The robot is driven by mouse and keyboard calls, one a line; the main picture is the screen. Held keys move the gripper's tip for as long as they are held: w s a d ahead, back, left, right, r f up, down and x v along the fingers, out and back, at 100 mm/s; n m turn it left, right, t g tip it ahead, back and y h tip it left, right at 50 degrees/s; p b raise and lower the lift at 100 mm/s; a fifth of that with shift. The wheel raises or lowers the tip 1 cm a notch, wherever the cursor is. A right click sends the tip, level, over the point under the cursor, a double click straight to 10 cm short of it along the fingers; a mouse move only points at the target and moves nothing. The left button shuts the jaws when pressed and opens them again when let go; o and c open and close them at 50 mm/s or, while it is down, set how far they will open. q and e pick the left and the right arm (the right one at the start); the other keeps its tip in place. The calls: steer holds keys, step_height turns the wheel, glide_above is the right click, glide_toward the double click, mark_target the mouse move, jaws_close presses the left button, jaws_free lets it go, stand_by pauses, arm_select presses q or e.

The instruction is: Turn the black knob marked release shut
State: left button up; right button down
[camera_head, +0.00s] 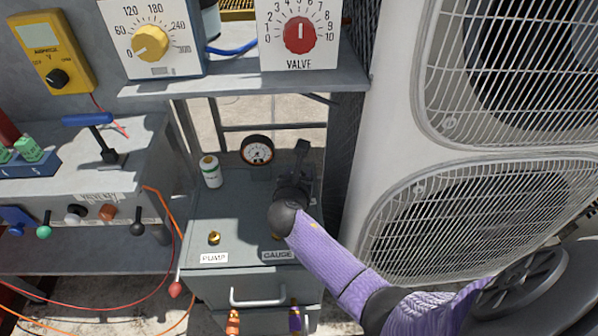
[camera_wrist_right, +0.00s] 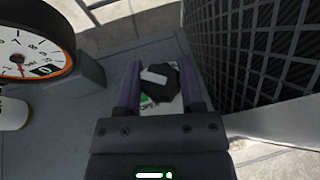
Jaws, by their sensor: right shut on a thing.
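The black knob (camera_wrist_right: 160,88) shows in the right wrist view, with a white pointer bar across its top that lies nearly level, tilted slightly. A pale label plate (camera_wrist_right: 146,106) with a green mark and partly covered lettering lies under it. My right gripper (camera_wrist_right: 158,78) has one finger on each side of the knob and is shut on it. In the head view my right gripper (camera_head: 301,150) reaches to the back right of the grey cabinet top (camera_head: 235,215), and it hides the knob. My left gripper is not in view.
A round gauge (camera_head: 257,150) and a white can (camera_head: 210,171) stand left of my right gripper. A dark grille (camera_wrist_right: 270,50) rises close on its right in the wrist view. White condenser units (camera_head: 400,150) fill the right side. Brass fitting (camera_head: 214,238) sits in front.

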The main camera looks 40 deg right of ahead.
steer(key=shift+m+g+h, duration=0.8)
steer(key=shift+m+g, duration=0.2)
steer(key=m+g+h+b, duration=0.1)
steer(key=m+g, duration=0.1)
steer(key=shift+f+m+h, duration=0.15)
steer(key=shift+m+h, duration=0.15)
steer(key=m+g+h+b, duration=0.1)
steer(key=m+g+b, duration=0.1)
steer(key=g, duration=0.1)
steer(key=shift+f+m, duration=0.1)
steer(key=shift+m, duration=0.2)
steer(key=m+g+b, duration=0.2)
steer(key=g+b, duration=0.1)
steer(key=shift+m, duration=0.3)
steer(key=shift+m+g+b, duration=0.5)
steer(key=shift+g+b, duration=0.05)
steer(key=shift+g, duration=0.25)
steer(key=shift+r, duration=0.2)
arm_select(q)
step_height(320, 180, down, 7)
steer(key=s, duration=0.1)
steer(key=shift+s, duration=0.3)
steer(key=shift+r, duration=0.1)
